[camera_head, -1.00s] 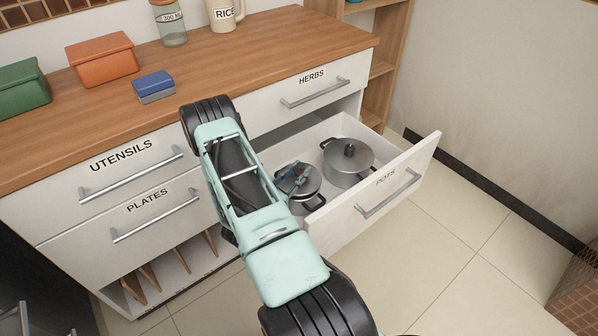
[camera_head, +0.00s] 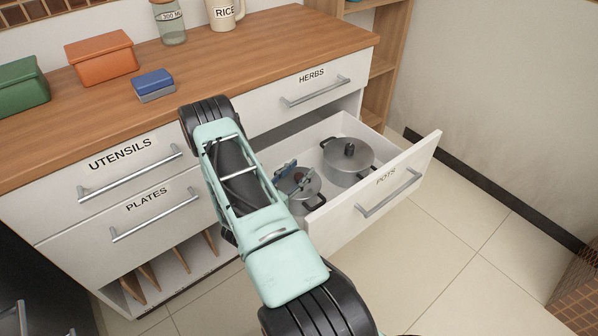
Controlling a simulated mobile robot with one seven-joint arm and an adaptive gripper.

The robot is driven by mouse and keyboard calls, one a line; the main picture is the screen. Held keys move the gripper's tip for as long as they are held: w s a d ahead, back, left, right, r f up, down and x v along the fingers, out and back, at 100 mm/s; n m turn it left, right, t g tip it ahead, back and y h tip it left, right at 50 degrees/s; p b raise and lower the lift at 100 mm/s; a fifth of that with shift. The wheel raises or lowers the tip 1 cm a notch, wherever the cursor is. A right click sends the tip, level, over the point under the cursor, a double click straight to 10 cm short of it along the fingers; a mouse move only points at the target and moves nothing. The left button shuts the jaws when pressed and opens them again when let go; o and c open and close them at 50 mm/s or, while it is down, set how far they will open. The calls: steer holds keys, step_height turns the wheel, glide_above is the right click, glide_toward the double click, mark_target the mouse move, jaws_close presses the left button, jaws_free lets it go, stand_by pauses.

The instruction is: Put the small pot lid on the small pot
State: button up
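The small pot (camera_head: 306,195) is metal with dark handles and stands in the open POTS drawer, at its left end. The small pot lid (camera_head: 312,183) appears to lie on top of it, with its dark knob partly hidden by my gripper. Whether the lid sits fully flat on the rim is hard to tell. My gripper (camera_head: 296,178) is just above the lid, with its fingers apart on either side of the knob; it looks open. My arm hides the left part of the pot.
A larger lidded pot (camera_head: 348,168) stands to the right in the same drawer (camera_head: 428,150). The drawer walls surround both pots. The wooden counter (camera_head: 215,65) above holds boxes and jars. The HERBS drawer (camera_head: 290,98) is shut.

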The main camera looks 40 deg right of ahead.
steer(key=shift+a+r+p, duration=0.25)
steer(key=shift+r+p, duration=0.1)
steer(key=shift+r, duration=0.2)
steer(key=s+a+p, duration=0.1)
steer(key=s+a, duration=0.1)
steer(key=a, duration=0.9)
steer(key=shift+a+f, duration=0.2)
